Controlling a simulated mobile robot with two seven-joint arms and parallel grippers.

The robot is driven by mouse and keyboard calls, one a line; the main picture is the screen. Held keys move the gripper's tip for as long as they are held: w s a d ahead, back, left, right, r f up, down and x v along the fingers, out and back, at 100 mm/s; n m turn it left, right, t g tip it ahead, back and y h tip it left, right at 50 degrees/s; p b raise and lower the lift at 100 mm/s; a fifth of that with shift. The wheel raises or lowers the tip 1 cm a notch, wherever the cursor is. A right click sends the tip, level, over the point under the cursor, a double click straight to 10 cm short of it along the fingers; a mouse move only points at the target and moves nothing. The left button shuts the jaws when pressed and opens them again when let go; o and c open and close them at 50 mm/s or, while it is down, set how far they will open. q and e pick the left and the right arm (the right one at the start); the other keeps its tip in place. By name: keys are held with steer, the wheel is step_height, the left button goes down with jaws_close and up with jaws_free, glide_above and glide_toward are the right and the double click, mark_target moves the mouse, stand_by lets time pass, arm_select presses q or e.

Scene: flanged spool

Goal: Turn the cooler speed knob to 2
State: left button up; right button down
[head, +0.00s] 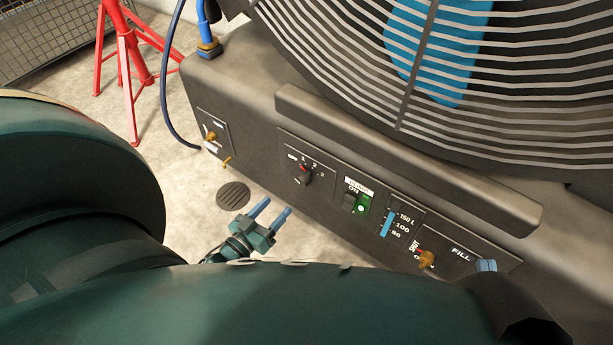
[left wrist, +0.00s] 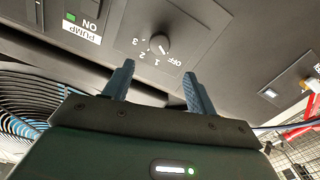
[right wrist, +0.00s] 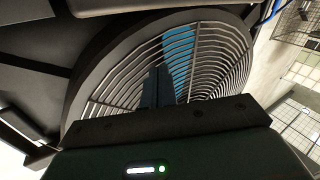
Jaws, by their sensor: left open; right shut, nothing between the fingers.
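The speed knob (head: 304,175) is a small dark dial on the cooler's front panel. In the left wrist view the round knob (left wrist: 159,44) sits beside the marks OFF, 1, 2 and 3. Its pale pointer mark is tiny; I cannot tell its setting for sure. My left gripper (head: 273,208) is open and empty, below and left of the knob in the head view. In its wrist view the left gripper (left wrist: 157,69) has the knob ahead, between the lines of its fingers and apart from them. My right gripper (right wrist: 157,68) is shut and empty, facing the fan guard.
The pump switch (head: 356,203), the level gauge (head: 389,222) and an orange fill valve (head: 427,259) lie right of the knob. An orange-handled valve (head: 211,136) is left of it. The fan guard (head: 470,120) rises above. A red stand (head: 128,50) stands behind left.

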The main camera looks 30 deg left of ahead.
arm_select(q)
steer(key=shift+w+d+r+b, duration=0.15)
steer(key=shift+w+b, duration=0.35)
steer(key=shift+w, duration=1.5)
steer(key=shift+w+d+f+b, duration=0.15)
steer(key=shift+w+b, duration=0.3)
steer(key=shift+w, duration=1.5)
steer(key=shift+w+d+r+b, duration=0.1)
steer(key=shift+w+d+b, duration=0.3)
steer(key=shift+w, duration=1.6)
arm_select(e)
steer(key=shift+s+a+n+t+y, duration=0.15)
steer(key=shift+a+n+t+y, duration=0.15)
steer(key=shift+a+t+y, duration=0.3)
arm_select(q)
steer(key=shift+a, duration=0.15)
steer(key=shift+c, duration=0.5)
arm_select(e)
steer(key=shift+d, duration=0.1)
arm_select(q)
steer(key=c, duration=0.9)
